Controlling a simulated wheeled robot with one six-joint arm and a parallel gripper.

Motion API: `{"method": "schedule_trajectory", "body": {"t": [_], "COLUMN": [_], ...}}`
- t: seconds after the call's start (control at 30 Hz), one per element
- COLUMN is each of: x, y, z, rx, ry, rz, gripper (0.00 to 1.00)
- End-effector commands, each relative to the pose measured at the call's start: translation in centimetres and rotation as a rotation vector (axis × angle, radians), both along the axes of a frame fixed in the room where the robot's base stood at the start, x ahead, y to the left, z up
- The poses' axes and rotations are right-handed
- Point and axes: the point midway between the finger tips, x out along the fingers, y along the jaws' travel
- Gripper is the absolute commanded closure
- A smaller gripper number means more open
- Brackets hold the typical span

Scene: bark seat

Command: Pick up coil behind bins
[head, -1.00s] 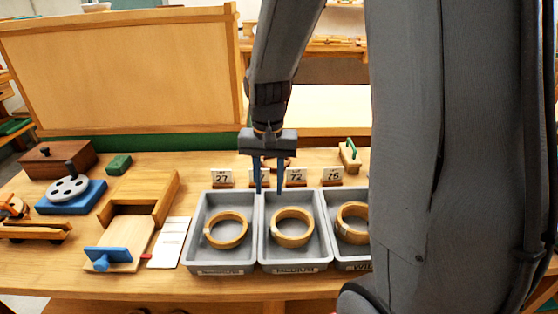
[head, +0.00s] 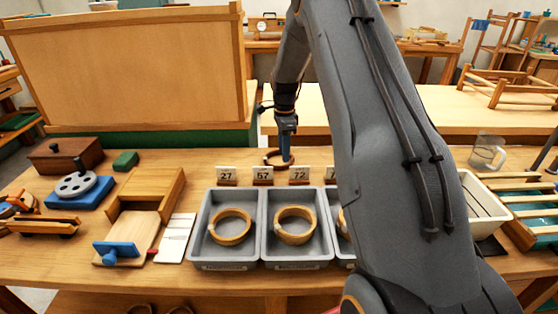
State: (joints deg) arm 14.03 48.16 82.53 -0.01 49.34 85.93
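A brown bark coil (head: 269,160) lies on the table behind the number cards and the grey bins. My gripper (head: 287,156) points down at the coil's right side, with its blue fingers reaching to the coil. I see the gripper edge-on, so the gap between the fingers is hidden and I cannot tell whether it grips the rim. Grey bins, a left one (head: 197,240) and a middle one (head: 265,240), each hold a light wooden coil. A third bin is mostly hidden behind my arm.
Number cards reading 27 (head: 227,175), 67 (head: 263,175) and 72 (head: 299,175) stand between the bins and the coil. A wooden panel (head: 140,70) rises at the back left. A wooden tray (head: 160,188) lies left of the bins. A glass jug (head: 488,152) stands at right.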

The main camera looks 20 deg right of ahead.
Motion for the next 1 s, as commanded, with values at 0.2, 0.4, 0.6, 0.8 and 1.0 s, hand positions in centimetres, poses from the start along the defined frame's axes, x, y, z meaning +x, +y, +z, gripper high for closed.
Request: {"method": "schedule_trajectory", "body": {"t": [0.2, 0.4, 0.6, 0.8, 1.0], "x": [-0.2, 0.0, 0.0, 0.0, 0.0], "y": [0.6, 0.5, 0.5, 0.5, 0.5], "z": [-2.8, -4.8, -4.9, -4.9, -4.9], "rx": [0.000, 0.000, 0.000, 0.000, 0.000], "ry": [0.002, 0.000, -0.001, -0.001, -0.001], "rz": [0.001, 0.001, 0.002, 0.002, 0.002], "gripper": [0.69, 0.69, 0.69, 0.94, 1.00]}}
